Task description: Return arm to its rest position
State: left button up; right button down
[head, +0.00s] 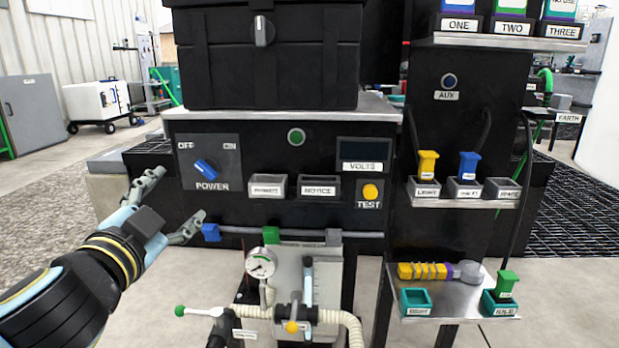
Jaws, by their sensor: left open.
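My left gripper (171,207) is at the left of the head view, on a blue and black arm that comes in from the lower left. Its two grey fingers are spread wide, with nothing between them. It is in front of the left end of the black panel (225,218), left of the blue POWER knob (206,168). The lower finger is close to a small blue block (211,232) on the rail; I cannot tell if they touch. My right gripper is not in this view.
A black tote (265,75) stands on top of the panel. A gauge (261,263) with hoses and a green-tipped lever (200,311) sits low in front. On the right, shelves hold yellow (428,164) and blue (468,165) plugs and teal trays (416,302).

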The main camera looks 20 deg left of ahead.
pick_arm(q)
jog(key=s+d+f+n+g+h+p, duration=0.3)
jog(key=s+f+g, duration=0.5)
jog(key=s+f, duration=0.8)
jog(key=s+d+f+n+g+h+p, duration=0.15)
jog(key=s+f+g+p, duration=0.25)
jog(key=s+f+g, duration=0.8)
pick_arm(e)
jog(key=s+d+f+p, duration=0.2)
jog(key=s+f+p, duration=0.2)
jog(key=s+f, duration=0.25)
pick_arm(q)
jog(key=s+f+t+p, duration=0.1)
jog(key=s+f+p, duration=0.2)
jog(key=s, duration=0.3)
jog(key=s+a+f+t+p, duration=0.1)
jog(key=s+f+p, duration=0.1)
jog(key=s, duration=0.4)
jog(key=s+a+f+n+t+y+p, duration=0.1)
jog(key=s+f+p, duration=0.2)
jog(key=s, duration=0.4)
jog(key=shift+f+p, duration=0.35)
jog(key=shift+p, duration=0.2)
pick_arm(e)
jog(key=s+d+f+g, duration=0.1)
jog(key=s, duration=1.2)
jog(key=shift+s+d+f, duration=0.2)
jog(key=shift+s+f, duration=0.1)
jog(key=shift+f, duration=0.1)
